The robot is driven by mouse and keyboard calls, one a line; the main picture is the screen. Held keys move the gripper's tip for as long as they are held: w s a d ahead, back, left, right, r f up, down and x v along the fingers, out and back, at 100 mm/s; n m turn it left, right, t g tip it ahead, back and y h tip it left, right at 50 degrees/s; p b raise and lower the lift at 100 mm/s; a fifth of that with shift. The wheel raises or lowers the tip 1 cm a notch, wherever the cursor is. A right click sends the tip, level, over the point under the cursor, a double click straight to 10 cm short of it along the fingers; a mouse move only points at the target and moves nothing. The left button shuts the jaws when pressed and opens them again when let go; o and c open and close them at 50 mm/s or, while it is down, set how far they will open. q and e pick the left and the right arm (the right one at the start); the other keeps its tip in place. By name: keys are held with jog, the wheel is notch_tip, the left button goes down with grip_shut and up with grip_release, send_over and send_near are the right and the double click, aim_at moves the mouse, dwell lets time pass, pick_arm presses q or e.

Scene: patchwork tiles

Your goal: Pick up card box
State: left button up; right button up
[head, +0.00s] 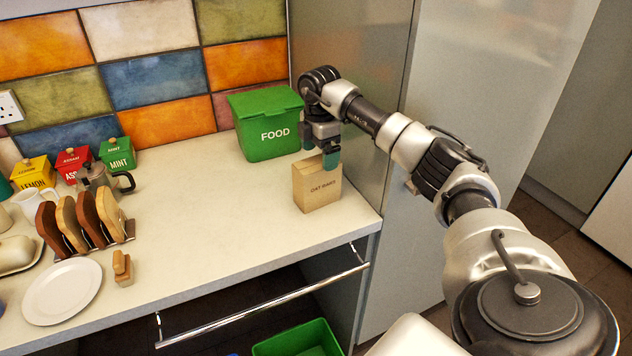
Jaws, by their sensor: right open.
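The card box (317,187) is a small tan carton with the print "OAT BARS". It stands upright on the pale counter near its right end, in front of the green food bin. My right gripper (322,155) points down from above with its teal fingertips at the top of the box. It is open. The fingertips overlap the box's upper edge in the picture, and I cannot tell whether they touch it. My left gripper is not in view.
A green FOOD bin (266,122) stands just behind the box. A tall grey cabinet (345,60) borders the counter on the right. A rack of wooden slices (85,222), a white plate (62,291) and tea boxes (73,164) fill the left. The middle counter (200,215) is clear.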

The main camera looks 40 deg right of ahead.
aim_at(318, 163)
jog(key=shift+f, duration=0.85)
notch_tip(318, 163, down, 4)
jog(key=shift+w+a+f+p, duration=0.1)
jog(key=shift+p, duration=0.8)
jog(key=shift+f, duration=0.55)
jog(key=c, duration=1)
jog(key=shift+r, duration=0.1)
